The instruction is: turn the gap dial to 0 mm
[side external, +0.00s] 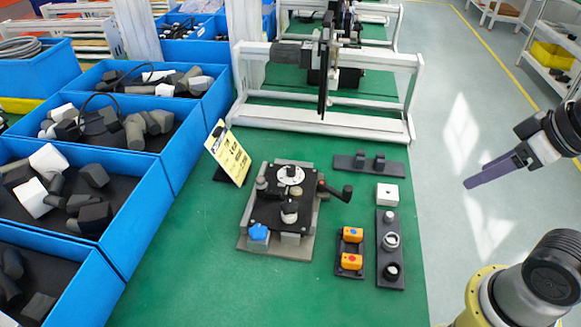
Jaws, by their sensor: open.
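A small black-topped device (270,200) stands on a grey base plate on the green bench. A white round dial (290,175) with dark marks lies flat at its far end; its reading is too small to make out. A dark knob with a pale top (289,210) stands nearer, and a blue knob (258,232) sits at the front left corner. I cannot tell for certain which one is the gap dial. My gripper (470,184) is open and empty at the right, over the grey floor beside the bench, well apart from the device.
A black crank handle (338,191) sticks out right of the device. A yellow card (230,154) stands to its left. Blue bins (150,150) line the left; a white frame (330,120) stands behind.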

